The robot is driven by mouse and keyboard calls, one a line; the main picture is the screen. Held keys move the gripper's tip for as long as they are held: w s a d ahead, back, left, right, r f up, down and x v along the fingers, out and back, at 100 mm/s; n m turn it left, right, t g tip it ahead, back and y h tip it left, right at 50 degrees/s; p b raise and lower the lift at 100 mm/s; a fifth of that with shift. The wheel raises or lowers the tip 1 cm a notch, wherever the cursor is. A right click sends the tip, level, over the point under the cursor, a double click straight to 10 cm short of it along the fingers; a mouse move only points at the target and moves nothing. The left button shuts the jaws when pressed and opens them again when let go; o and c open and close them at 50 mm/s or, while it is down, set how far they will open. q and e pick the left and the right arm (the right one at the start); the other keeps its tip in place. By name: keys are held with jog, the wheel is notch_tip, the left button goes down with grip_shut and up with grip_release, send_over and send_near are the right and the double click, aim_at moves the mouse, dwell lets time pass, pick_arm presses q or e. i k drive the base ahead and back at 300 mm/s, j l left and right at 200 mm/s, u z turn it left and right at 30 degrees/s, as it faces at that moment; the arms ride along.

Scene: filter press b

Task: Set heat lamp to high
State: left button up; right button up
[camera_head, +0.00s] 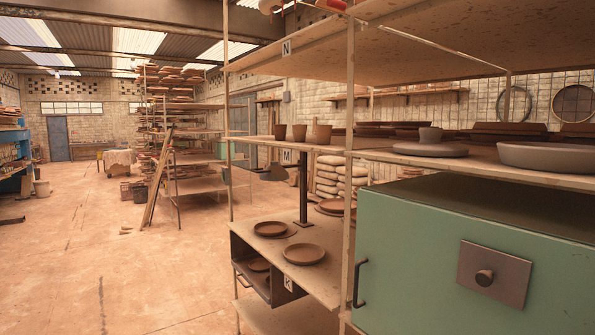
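What looks like the heat lamp (303,190) stands on the middle-lower shelf of the metal rack. It has a dark upright post on a square base, with a dark shade (272,173) reaching out to the left. I cannot make out a switch or its setting. The frame does not show whether this knob belongs to the lamp. Neither of my grippers is in view.
Round clay plates (304,254) lie on the shelf around the lamp base. Several cups (320,133) stand on the shelf above. The green cabinet has a dark handle (359,283) at its left edge. Open floor (110,265) lies to the left, with a ladder-like rack farther back.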

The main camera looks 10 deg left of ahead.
aim_at(274, 172)
jog(key=i+j+z, duration=0.55)
jog(key=j, duration=0.2)
jog(key=i+j+z, duration=0.1)
jog(key=i+j, duration=0.2)
jog(key=j, duration=0.25)
jog(key=i+j+z, duration=0.15)
jog(key=i+j, duration=0.15)
jog(key=j, duration=0.25)
jog(key=i+j, duration=0.2)
jog(key=j, duration=0.15)
jog(key=i+j, duration=0.15)
jog(key=j, duration=0.25)
jog(key=i+j, duration=0.15)
jog(key=j, duration=0.2)
jog(key=i+j, duration=0.2)
jog(key=j, duration=0.2)
